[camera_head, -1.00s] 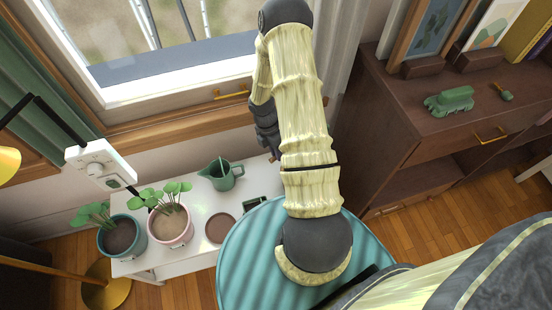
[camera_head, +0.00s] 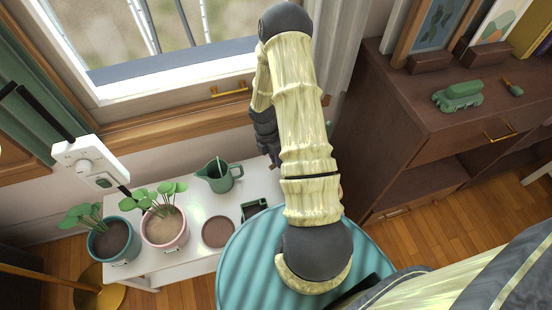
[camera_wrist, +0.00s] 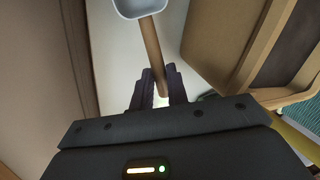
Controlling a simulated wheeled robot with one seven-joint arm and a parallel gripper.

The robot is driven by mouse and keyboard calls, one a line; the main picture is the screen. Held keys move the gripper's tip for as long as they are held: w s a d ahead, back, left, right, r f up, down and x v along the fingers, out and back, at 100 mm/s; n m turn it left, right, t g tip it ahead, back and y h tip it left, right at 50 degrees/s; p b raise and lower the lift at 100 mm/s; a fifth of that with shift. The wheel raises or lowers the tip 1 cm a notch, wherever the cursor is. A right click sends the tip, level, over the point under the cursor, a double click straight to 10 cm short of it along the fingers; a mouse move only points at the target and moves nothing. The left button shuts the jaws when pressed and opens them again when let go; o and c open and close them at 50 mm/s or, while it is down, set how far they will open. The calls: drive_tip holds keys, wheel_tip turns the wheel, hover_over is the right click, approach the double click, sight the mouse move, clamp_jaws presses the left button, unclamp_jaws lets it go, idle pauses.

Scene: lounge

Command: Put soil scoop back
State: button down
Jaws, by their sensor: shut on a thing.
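The soil scoop has a pale blue-grey head (camera_wrist: 140,7) at the top edge of the wrist view and a wooden handle (camera_wrist: 153,50). My gripper (camera_wrist: 160,82) is shut on the handle near its lower end. The head of the scoop points away from my gripper, partly cut off by the frame. In the head view my dark gripper (camera_head: 268,143) is beside my arm, above the far right of the white bench, mostly hidden by the arm. The scoop cannot be made out there.
The white bench (camera_head: 195,253) holds two potted plants (camera_head: 165,228), a green watering can (camera_head: 219,178), a brown round dish (camera_head: 217,232) and a small dark green tray (camera_head: 254,208). A teal ribbed round top (camera_head: 245,270) stands in front. A brown cabinet (camera_head: 400,140) is at right.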

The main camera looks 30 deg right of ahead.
drive_tip(key=shift+f+b, duration=1.05)
drive_tip(key=shift+f, duration=0.25)
drive_tip(key=shift+f, duration=0.5)
drive_tip(key=c, duration=1.3)
unclamp_jaws()
drive_tip(key=shift+r, duration=0.15)
drive_tip(key=d+p+v, duration=0.1)
drive_tip(key=p+v, duration=0.4)
drive_tip(key=v, duration=1.2)
drive_tip(key=shift+a, duration=0.5)
drive_tip(key=shift+r, duration=0.1)
